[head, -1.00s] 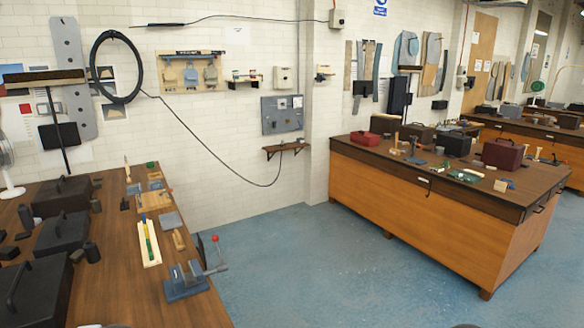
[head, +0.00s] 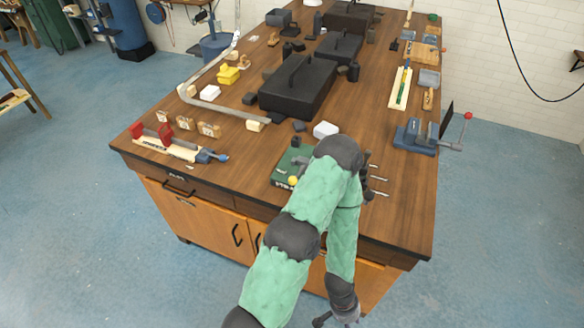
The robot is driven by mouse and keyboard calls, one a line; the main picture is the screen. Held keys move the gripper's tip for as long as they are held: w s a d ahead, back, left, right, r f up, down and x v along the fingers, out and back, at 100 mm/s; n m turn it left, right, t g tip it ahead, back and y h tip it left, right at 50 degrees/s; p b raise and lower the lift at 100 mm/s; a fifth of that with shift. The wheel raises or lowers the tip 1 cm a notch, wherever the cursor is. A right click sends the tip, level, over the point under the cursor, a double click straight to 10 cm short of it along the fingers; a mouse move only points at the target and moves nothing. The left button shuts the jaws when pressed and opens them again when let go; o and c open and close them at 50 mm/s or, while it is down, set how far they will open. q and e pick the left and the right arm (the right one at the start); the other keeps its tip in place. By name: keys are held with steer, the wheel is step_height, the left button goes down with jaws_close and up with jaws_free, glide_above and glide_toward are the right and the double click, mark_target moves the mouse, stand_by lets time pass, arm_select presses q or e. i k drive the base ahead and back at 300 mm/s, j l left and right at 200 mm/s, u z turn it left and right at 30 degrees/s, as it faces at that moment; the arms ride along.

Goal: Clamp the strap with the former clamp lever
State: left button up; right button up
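My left arm reaches over the front of the wooden bench and folds back down. My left gripper (head: 336,318) shows only in part at the bottom edge, below the bench front, apart from the objects on top; whether it is open is unclear. A green-based fixture (head: 285,179) with a small yellow ball (head: 293,181) sits near the front edge, partly hidden by my arm. A blue clamping device (head: 415,138) with a red-ball lever (head: 467,115) stands at the right edge. I cannot tell which lever is the former clamp, nor make out the strap for certain. My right gripper is out of view.
A board with red blocks (head: 165,138) lies at the front left. A bent grey bar (head: 213,104) lies behind it. Black toolboxes (head: 298,88) fill the bench middle. Blue floor (head: 500,240) right of the bench is clear.

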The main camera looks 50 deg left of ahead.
mark_target(293, 181)
steer(key=u, duration=1.6)
